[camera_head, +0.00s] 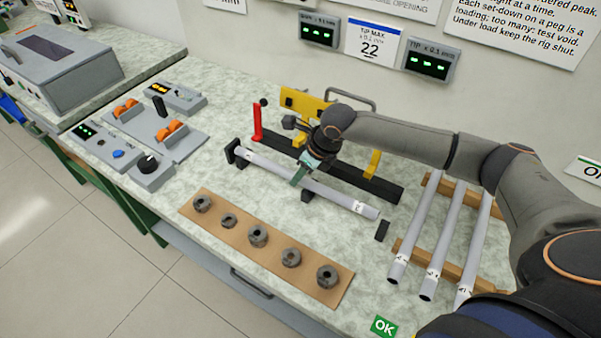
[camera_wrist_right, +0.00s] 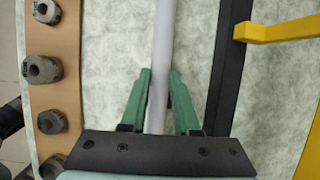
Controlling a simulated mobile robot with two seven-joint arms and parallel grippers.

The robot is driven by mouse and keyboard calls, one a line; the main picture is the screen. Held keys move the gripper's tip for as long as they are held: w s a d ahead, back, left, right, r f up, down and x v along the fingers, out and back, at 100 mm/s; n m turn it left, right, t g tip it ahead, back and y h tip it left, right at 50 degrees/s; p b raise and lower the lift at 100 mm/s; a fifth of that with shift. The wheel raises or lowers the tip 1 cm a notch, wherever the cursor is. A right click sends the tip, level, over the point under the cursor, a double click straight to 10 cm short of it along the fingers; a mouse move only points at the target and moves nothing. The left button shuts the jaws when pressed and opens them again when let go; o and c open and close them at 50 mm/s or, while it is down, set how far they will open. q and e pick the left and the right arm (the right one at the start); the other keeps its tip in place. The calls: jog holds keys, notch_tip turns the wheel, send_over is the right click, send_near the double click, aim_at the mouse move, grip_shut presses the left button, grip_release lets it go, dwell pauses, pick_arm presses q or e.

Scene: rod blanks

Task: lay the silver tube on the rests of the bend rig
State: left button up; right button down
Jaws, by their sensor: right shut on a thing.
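The silver tube (camera_head: 338,195) lies lengthwise along the front of the bend rig (camera_head: 357,182), a black beam with yellow brackets and a red post. My right gripper (camera_head: 299,177) is shut on the tube near its middle. In the right wrist view, the green fingers (camera_wrist_right: 159,85) stand on either side of the tube (camera_wrist_right: 163,40). Black rests show at the tube's left end (camera_head: 232,149), below its middle (camera_head: 307,196) and just beyond its right end (camera_head: 382,231). I cannot tell whether the tube touches them. My left gripper is out of view.
Several grey weights sit on a brown board (camera_head: 217,233) in front of the rig. Three more tubes lie on wooden supports (camera_head: 409,250) at right. A control panel (camera_head: 150,135) stands at left. Bare worktop separates the weights from the tube.

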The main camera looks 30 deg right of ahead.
jog(key=c, duration=0.6)
grip_release()
jog(key=shift+c, duration=0.2)
jog(key=v, duration=1.2)
jog(key=shift+p, duration=0.4)
